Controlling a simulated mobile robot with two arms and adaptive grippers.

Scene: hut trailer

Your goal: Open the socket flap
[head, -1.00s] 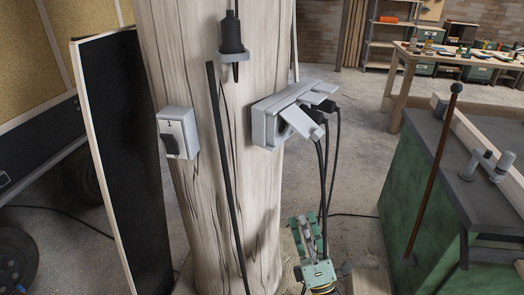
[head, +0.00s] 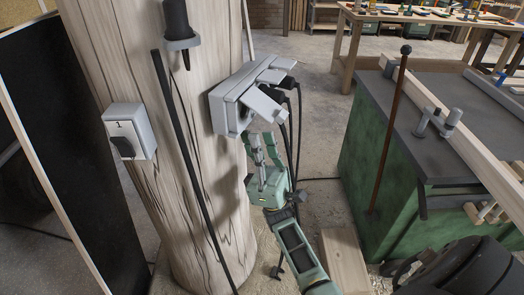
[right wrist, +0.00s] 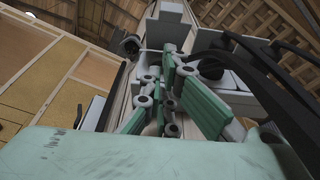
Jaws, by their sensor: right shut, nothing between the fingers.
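The grey socket box (head: 226,104) is fixed to the right side of a wooden post. A pale flap (head: 264,107) at its near end sticks out at a slant. Further flaps (head: 271,76) behind it rest tilted over black plugs (head: 288,82). My right gripper (head: 265,140) is shut and empty, just below the near flap, with its fingers pointing up. I cannot tell whether it touches the flap. In the right wrist view its green fingers (right wrist: 172,95) are in front of the grey box, which they partly hide. My left gripper is not in view.
Black cables (head: 297,135) hang from the plugs close to the right of my gripper. The post (head: 190,150) carries a switch (head: 129,131) and a black hanging connector (head: 177,22). A green workbench (head: 385,150) stands to the right.

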